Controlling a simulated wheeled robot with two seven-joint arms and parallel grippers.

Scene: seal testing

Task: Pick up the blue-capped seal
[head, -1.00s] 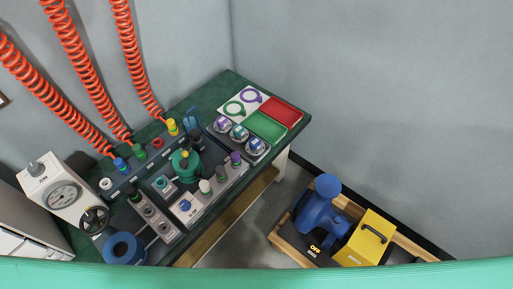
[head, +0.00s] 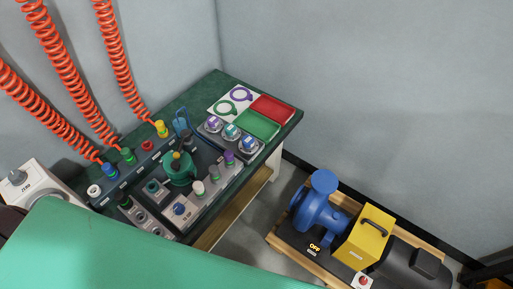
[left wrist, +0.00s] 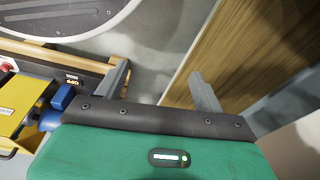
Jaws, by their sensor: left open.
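A round piece with a blue top (head: 249,143) sits at the near right end of a row of three in a dark holder on the bench. The purple-topped piece (head: 214,123) and the teal-topped piece (head: 231,131) stand beside it. My left gripper (left wrist: 159,70) shows in the left wrist view, its two fingers apart with nothing between them. That view shows the floor and a wooden surface, none of these pieces. My green arm covers the lower left of the head view. My right gripper is not in view.
The green bench (head: 215,82) carries a red tray (head: 272,108), a green tray (head: 256,125), a teal fixture (head: 179,168) and several coloured knobs. Red coiled hoses (head: 122,60) hang at left. A blue pump (head: 315,208) with a yellow box (head: 365,236) stands on the floor.

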